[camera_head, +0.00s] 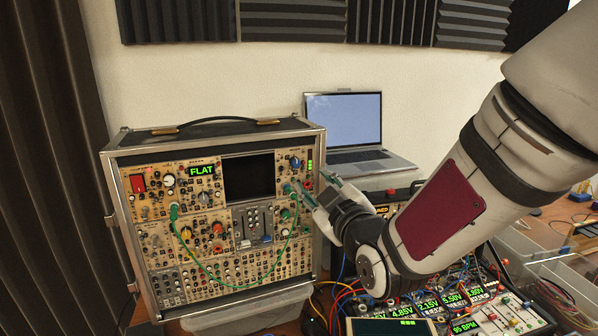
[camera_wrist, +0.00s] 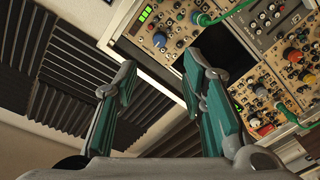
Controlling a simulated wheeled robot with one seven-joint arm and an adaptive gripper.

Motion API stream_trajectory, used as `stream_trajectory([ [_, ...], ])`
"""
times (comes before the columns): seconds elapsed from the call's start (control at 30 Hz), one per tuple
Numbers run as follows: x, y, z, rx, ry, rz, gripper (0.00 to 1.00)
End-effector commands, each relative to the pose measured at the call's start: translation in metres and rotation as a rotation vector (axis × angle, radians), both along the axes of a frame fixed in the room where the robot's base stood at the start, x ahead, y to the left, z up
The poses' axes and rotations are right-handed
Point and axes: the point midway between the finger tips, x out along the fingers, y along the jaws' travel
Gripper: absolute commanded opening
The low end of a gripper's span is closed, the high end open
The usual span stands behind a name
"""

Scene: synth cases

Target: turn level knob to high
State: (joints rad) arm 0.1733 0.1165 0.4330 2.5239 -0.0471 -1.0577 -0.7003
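The tan panel of a modular rack case (camera_head: 211,170) faces me. At its upper right is a blue knob (camera_head: 296,162) beside a lit green level meter (camera_head: 310,166). In the wrist view the blue knob (camera_wrist: 159,39) is just beyond the fingertips, with the meter (camera_wrist: 145,13) above it. I cannot read which knob is labelled level, or its setting. My gripper (camera_head: 312,190) is at the panel's right edge, its teal-padded fingers apart. In the wrist view my gripper (camera_wrist: 160,68) is open with nothing between the fingers. It appears apart from the blue knob.
A green cable (camera_head: 204,264) loops across the panel, with an end near my gripper. A dark screen (camera_head: 249,177) is left of the blue knob. A laptop (camera_head: 344,125) stands behind. Wired modules (camera_head: 430,302) and a clear bin (camera_head: 530,253) crowd the table below my arm.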

Motion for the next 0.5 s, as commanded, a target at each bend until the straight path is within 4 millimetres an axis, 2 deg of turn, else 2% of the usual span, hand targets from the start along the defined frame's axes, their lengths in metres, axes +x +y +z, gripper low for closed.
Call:
stream_trajectory([
  [0.5,0.083,0.025,0.000,0.004,0.001,-0.001,0.38],
])
